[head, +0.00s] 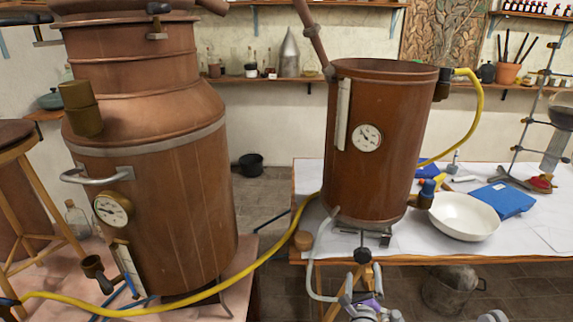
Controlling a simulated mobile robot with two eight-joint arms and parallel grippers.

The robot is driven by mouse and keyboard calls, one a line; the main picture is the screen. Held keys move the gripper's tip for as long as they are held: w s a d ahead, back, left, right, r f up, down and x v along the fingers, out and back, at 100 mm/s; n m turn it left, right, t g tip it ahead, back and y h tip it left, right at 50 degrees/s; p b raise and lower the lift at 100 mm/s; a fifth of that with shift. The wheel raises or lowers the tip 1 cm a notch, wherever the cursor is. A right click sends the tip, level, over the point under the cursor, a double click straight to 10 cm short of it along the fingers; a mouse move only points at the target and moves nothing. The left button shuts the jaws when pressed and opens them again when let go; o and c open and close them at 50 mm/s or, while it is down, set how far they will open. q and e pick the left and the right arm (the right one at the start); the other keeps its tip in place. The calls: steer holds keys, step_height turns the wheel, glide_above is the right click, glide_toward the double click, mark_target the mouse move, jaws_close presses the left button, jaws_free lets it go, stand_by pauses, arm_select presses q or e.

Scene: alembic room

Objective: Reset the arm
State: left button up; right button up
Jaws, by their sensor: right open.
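My right gripper (364,288) shows at the bottom edge, right of centre, as grey and purple parts. It is open, and I see nothing held in it. It is in front of the table, below the smaller copper vessel (390,180). Most of my right arm is cut off by the bottom edge. My left gripper is not in view.
A large copper still (175,200) fills the left side. A yellow hose (278,245) runs across to the smaller vessel. A metal pot (447,292) stands below.

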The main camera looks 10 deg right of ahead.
steer(key=s+a+r+n+g+y+p, duration=0.25)
steer(key=a+r+n+y, duration=0.2)
steer(key=a+n, duration=0.3)
steer(key=s+a+r+n+g+y+p, duration=0.1)
steer(key=s+a+r+n+y+p, duration=0.15)
steer(key=a+r+n, duration=0.5)
steer(key=s+a+n+g+p, duration=0.1)
steer(key=s+n+g+p, duration=0.4)
steer(key=s+n, duration=1.2)
steer(key=s+g, duration=0.2)
steer(key=s, duration=0.5)
steer(key=shift+s+a+n+g, duration=0.2)
steer(key=shift+a+n+g, duration=0.15)
steer(key=shift+a+n, duration=0.05)
steer(key=shift+r, duration=0.1)
